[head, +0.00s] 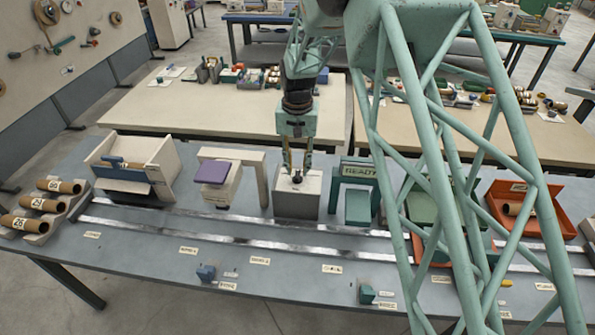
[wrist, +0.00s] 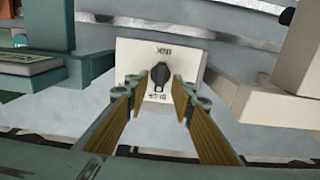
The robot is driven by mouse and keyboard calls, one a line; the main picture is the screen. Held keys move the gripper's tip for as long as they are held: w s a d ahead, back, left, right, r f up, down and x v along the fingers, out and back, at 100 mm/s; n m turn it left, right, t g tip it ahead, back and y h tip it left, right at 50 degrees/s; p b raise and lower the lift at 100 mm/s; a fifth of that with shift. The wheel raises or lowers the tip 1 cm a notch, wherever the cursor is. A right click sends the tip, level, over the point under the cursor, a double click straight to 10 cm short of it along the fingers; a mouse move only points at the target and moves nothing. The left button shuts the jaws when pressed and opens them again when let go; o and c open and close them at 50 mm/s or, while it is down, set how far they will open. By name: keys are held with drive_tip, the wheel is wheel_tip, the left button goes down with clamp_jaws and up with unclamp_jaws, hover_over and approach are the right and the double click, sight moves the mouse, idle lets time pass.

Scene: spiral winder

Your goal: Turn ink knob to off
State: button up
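The ink knob is a small black knob (wrist: 158,78) on the face of a pale grey box (wrist: 135,58). In the head view the knob (head: 297,179) sits on top of the box (head: 297,203). An INK label shows upside down at the box's upper edge in the wrist view; a smaller label lies on the near side, too small to read surely. My gripper (head: 297,168) points down over the box. In the wrist view its two fingers (wrist: 160,88) are apart, one each side of the knob, with gaps visible. Contact and the knob's exact setting cannot be told.
A green arch with a READY sign (head: 360,170) stands close right of the box, a pale arch with a purple pad (head: 212,172) close left. Metal rails (head: 240,239) run in front. A crate (head: 130,165), numbered rolls (head: 60,186) and an orange tray (head: 530,227) stand farther out.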

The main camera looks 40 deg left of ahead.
drive_tip(key=shift+f, duration=1)
drive_tip(key=shift+c, duration=0.5)
clamp_jaws()
